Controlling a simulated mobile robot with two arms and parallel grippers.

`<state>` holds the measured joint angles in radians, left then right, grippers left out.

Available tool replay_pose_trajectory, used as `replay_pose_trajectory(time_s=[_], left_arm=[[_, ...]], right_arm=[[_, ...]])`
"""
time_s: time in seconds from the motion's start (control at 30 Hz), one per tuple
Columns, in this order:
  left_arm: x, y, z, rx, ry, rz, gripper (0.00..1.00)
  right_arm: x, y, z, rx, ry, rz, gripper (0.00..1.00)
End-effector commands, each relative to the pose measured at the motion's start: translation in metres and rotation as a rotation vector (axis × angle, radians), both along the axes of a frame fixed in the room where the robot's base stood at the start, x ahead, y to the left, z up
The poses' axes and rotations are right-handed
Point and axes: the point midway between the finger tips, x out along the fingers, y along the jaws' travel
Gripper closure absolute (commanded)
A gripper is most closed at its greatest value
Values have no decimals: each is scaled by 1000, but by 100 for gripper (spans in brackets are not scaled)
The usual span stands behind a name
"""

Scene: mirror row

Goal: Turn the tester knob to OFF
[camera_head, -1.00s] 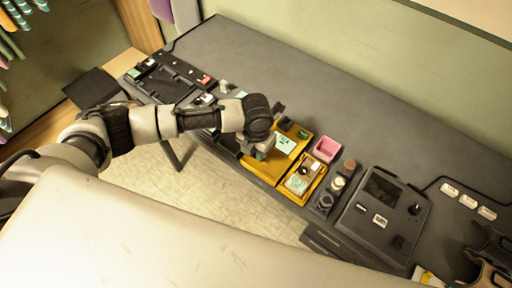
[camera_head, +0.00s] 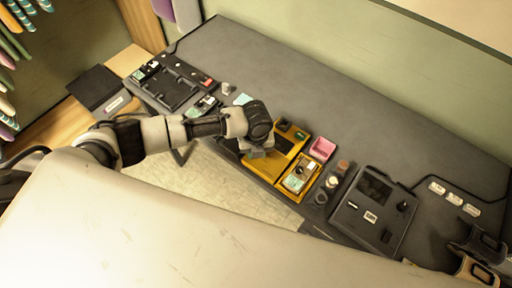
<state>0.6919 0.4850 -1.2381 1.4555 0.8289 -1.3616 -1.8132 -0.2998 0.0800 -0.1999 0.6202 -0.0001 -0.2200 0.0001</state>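My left arm reaches in from the left, and my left gripper (camera_head: 258,149) points down over the left part of a large yellow unit (camera_head: 285,161). Its fingers are mostly hidden by its own wrist, so I cannot tell whether they are open, shut or touching anything. No knob shows under the gripper. A smaller yellow-edged holder with a pale green-faced device (camera_head: 299,180) lies to the right. Further right is a dark console (camera_head: 352,216) with a screen and a black knob (camera_head: 403,206). I cannot read any knob setting.
A pink bin (camera_head: 322,148) and small round pots (camera_head: 331,182) stand between the yellow units and the console. A black tray (camera_head: 176,88) lies at the left end, and a white-socketed strip (camera_head: 454,198) at the right. The back of the grey bench (camera_head: 330,85) is clear.

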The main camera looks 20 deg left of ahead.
Motion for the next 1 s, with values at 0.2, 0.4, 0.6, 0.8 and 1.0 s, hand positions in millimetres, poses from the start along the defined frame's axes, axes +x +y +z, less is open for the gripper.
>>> replay_pose_trajectory(time_s=[0.2, 0.4, 0.6, 0.8, 1.0], left_arm=[[2, 0, 2, 0, -5, 40, 97], [2, 1, 2, 0, -5, 46, 97], [2, 1, 2, -1, -6, 45, 97], [2, 0, 1, 0, -4, 44, 48], [1, 0, 1, 0, -2, 42, 48]], right_arm=[[0, 0, 3, 0, 0, 0, 100], [0, 0, 3, 0, 0, 0, 100], [0, 0, 3, 0, 0, 0, 100], [0, 0, 3, 0, 0, 0, 100], [0, 0, 3, 0, 0, 0, 100]])
